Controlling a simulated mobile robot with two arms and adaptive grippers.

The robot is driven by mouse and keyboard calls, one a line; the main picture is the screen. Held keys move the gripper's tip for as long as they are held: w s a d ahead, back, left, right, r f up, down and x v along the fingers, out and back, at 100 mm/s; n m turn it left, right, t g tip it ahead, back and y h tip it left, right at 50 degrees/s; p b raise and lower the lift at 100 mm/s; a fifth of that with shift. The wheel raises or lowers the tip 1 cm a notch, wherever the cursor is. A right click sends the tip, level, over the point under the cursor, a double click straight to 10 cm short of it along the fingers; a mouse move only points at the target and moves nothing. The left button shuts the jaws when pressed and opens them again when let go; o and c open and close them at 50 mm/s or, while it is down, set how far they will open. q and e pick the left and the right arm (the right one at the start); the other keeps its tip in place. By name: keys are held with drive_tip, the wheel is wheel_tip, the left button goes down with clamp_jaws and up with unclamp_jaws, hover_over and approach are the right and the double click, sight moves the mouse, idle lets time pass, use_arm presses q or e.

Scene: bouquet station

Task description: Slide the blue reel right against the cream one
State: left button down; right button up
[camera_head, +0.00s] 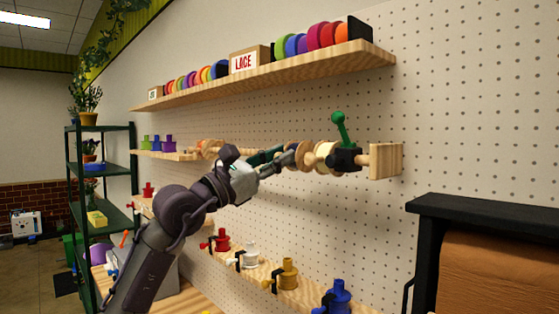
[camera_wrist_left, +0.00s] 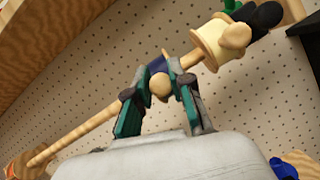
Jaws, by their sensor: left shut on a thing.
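A pale wooden rod (camera_wrist_left: 85,132) runs along the pegboard. The cream reel (camera_head: 325,157) sits on it towards the right and also shows in the left wrist view (camera_wrist_left: 213,40). The blue reel (camera_wrist_left: 156,66) is on the rod to its left, mostly hidden by my fingers and a round wooden knob (camera_wrist_left: 160,88). My left gripper (camera_wrist_left: 158,92) is shut on the blue reel; it also shows in the head view (camera_head: 284,157). My right gripper is not in view.
A black clamp with a green handle (camera_head: 341,128) stands right of the cream reel, before the rod's square wooden end block (camera_head: 386,161). A ribbon shelf (camera_head: 300,66) is above. Several coloured clamps (camera_head: 289,274) sit on a lower shelf. A black-framed brown roll (camera_head: 498,270) stands at right.

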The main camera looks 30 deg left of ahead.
use_arm(q)
drive_tip(key=shift+a, duration=0.15)
drive_tip(key=c, duration=1)
unclamp_jaws()
drive_tip(key=shift+w, duration=0.1)
drive_tip(key=v, duration=1.2)
drive_tip(key=shift+c, duration=0.2)
